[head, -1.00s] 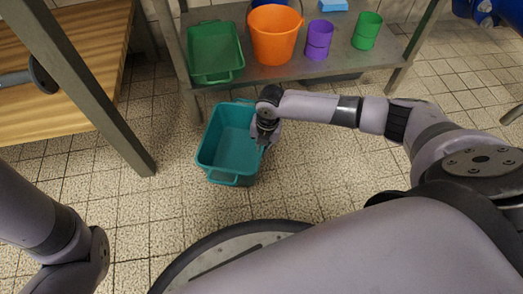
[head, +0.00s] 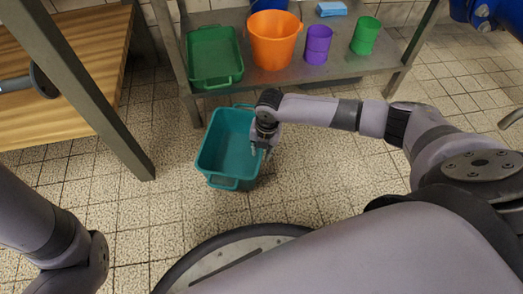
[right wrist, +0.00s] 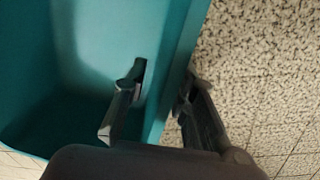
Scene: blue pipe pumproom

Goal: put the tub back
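The teal tub (head: 228,150) stands upright on the tiled floor in front of the metal shelf. My right gripper (head: 262,152) is at the tub's right wall in the head view. In the right wrist view, the fingers of my right gripper (right wrist: 162,88) straddle the wall of the tub (right wrist: 95,40), one inside and one outside. They look closed onto the wall, though the outer contact is partly hidden. My left gripper is not in view; only part of my left arm shows at the lower left.
The metal shelf (head: 300,82) holds a green tub (head: 214,55), an orange bucket (head: 272,42), a purple cup (head: 318,45), a green cup (head: 365,36) and a blue block (head: 331,9). A wooden table (head: 85,65) stands at the left. Floor right of my right arm is clear.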

